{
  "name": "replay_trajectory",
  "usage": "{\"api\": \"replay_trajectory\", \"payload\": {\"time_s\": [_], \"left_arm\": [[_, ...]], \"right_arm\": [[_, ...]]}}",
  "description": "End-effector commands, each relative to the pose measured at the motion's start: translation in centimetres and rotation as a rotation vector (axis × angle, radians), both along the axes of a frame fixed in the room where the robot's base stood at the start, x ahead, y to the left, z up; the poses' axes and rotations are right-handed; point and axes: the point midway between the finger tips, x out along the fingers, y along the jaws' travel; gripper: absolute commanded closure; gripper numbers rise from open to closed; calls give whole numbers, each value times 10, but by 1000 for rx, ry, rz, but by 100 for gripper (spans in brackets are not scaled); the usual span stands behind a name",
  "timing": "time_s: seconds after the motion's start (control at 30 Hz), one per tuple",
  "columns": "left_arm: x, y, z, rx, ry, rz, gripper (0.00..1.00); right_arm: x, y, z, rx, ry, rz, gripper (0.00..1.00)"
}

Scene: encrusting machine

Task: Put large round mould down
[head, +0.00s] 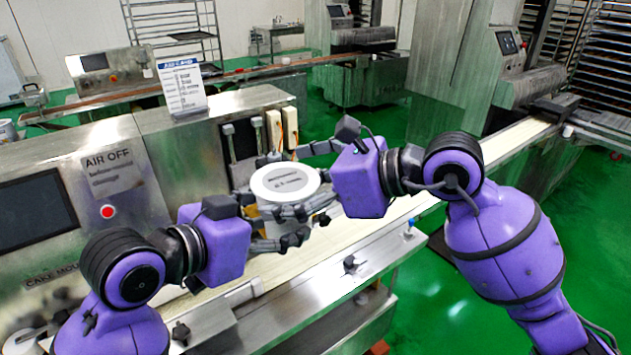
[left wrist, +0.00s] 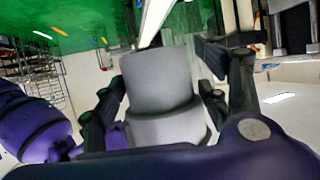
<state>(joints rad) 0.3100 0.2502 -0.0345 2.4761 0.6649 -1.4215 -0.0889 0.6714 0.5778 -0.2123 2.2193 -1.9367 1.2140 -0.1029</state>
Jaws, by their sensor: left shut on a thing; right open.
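The large round mould (head: 285,182) is a white, stepped cylinder with dark lettering on its top face. It stands about upright over the conveyor, in the middle of the head view. My left gripper (head: 280,222) is shut on it from the lower left. In the left wrist view the mould (left wrist: 160,85) shows grey between the two fingers of my left gripper (left wrist: 160,105). My right gripper (head: 318,178) is open, with its fingers around or close beside the mould's right side; contact cannot be told. The mould's lower part is hidden by fingers in the head view.
The pale conveyor belt (head: 360,245) runs diagonally below the grippers. The steel machine with an AIR OFF label (head: 108,160) and a dark screen (head: 30,212) stands at left. A small sign (head: 183,88) stands on top of it. Green floor lies open at right.

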Motion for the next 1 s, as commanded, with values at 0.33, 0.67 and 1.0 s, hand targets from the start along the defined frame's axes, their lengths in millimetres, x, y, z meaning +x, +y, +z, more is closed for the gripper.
{"api": "replay_trajectory", "payload": {"time_s": [0.33,0.67,1.0], "left_arm": [[0,0,1,-1,-3,0,69],[0,0,1,-1,-3,0,69],[0,-1,1,-1,-3,-2,17]], "right_arm": [[6,13,-6,-1,-1,-1,2],[5,13,-5,0,-1,0,27],[6,12,-5,1,-2,-1,55]]}}
